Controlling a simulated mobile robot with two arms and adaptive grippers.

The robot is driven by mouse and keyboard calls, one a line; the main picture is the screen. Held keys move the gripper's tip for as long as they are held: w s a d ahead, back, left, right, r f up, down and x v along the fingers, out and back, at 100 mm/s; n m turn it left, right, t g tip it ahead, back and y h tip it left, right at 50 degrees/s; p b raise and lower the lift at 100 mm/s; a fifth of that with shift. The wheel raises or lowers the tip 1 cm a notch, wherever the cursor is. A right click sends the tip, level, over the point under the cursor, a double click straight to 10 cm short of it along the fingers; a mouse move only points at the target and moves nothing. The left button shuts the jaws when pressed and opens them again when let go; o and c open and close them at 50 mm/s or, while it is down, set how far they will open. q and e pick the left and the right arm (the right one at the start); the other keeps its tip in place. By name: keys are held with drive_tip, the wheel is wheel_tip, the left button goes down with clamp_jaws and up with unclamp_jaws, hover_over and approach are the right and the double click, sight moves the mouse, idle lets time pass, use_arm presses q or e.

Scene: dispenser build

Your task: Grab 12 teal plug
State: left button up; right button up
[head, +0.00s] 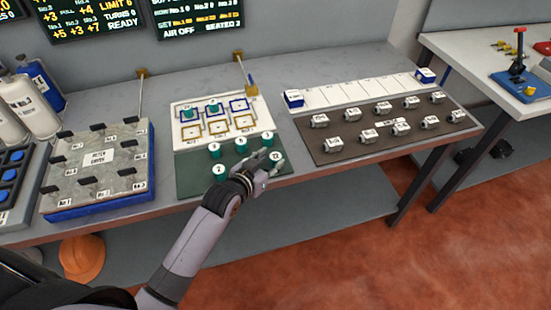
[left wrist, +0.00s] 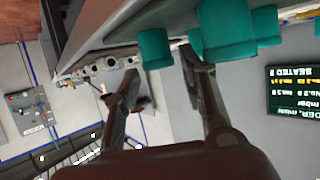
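The teal plug marked 12 (head: 276,156) stands at the right end of the front row on the dark green mat (head: 190,184). Its label is small but looks like 12. My left gripper (head: 265,164) is right at this plug, low over the mat, fingers apart. In the left wrist view, the open fingers (left wrist: 160,65) have a teal plug (left wrist: 155,48) near and between their tips; whether they touch it I cannot tell. Other teal plugs (head: 214,150) stand on the mat; more show in the left wrist view (left wrist: 222,28). My right gripper is not in view.
Behind the mat is a white board (head: 180,138) with outlined squares and two teal plugs in its back row. A brown mat (head: 340,153) with several metal blocks lies to the right. A grey plate on a blue base (head: 95,170) stands left.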

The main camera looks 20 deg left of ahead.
sight(276, 156)
use_arm(q)
drive_tip(key=shift+x, duration=1.95)
drive_tip(key=shift+s, duration=0.1)
drive_tip(key=shift+c, duration=0.3)
clamp_jaws()
drive_tip(key=shift+r, duration=0.1)
